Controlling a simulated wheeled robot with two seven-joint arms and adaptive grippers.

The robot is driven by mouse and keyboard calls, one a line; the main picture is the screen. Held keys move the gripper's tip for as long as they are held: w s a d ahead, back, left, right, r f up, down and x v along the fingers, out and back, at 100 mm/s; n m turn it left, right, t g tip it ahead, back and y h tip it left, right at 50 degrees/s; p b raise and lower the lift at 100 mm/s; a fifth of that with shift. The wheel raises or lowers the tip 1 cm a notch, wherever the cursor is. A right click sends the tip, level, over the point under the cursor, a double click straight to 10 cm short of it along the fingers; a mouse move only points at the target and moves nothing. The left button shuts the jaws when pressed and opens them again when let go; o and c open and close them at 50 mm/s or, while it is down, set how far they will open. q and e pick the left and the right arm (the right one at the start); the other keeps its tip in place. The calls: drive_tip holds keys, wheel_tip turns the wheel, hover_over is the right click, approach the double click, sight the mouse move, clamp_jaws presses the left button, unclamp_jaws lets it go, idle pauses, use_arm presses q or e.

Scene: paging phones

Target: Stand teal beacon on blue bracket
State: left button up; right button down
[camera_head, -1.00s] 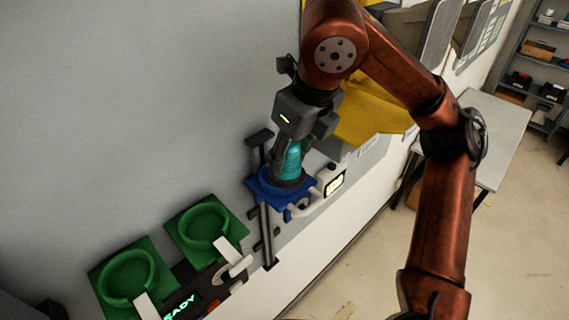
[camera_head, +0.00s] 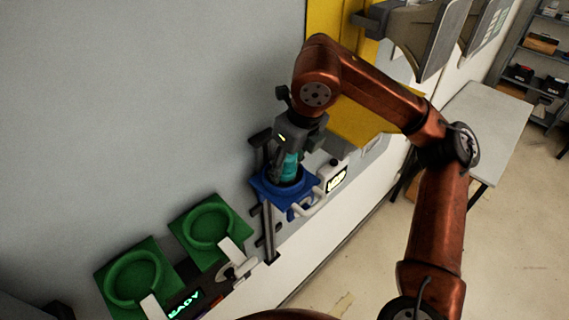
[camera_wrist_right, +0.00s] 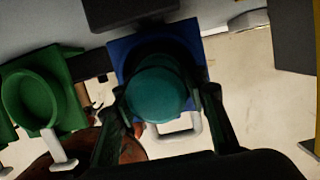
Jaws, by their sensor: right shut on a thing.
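The teal beacon (camera_head: 290,168) stands roughly upright at the blue bracket (camera_head: 264,187), its dark base inside the bracket's outline. In the right wrist view the beacon's round teal top (camera_wrist_right: 158,90) covers the middle of the blue bracket (camera_wrist_right: 123,50). My right gripper (camera_head: 292,158) is shut on the beacon from above, with one finger on each side of it in the right wrist view. The beacon's base is dark and partly hidden, so I cannot tell if it is fully seated. My left gripper is out of view.
Two green ring holders (camera_head: 212,228) (camera_head: 136,281) with white handles are at lower left, by a lit display (camera_head: 186,303). A white box with a lit screen (camera_head: 337,181) is right of the bracket. A dark vertical rail (camera_head: 268,232) runs below it. A yellow panel (camera_head: 350,120) stands behind my arm.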

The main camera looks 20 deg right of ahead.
drive_tip(key=c, duration=1.6)
unclamp_jaws()
drive_tip(key=shift+w, duration=0.25)
drive_tip(key=shift+o, duration=0.7)
drive_tip(key=shift+s+r, duration=0.1)
drive_tip(key=shift+s, duration=0.15)
drive_tip(key=shift+w, duration=0.1)
drive_tip(key=shift+w+r, duration=0.1)
drive_tip(key=shift+r, duration=0.4)
drive_tip(key=v, duration=0.2)
drive_tip(key=b+v, duration=0.1)
drive_tip(key=v, duration=0.2)
drive_tip(key=shift+s+r+b, duration=0.2)
drive_tip(key=shift+s+b, duration=0.1)
drive_tip(key=v, duration=0.4)
drive_tip(key=shift+w, duration=0.1)
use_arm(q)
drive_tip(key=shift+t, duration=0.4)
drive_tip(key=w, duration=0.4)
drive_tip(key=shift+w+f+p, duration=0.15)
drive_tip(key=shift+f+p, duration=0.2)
use_arm(e)
drive_tip(key=shift+v, duration=0.85)
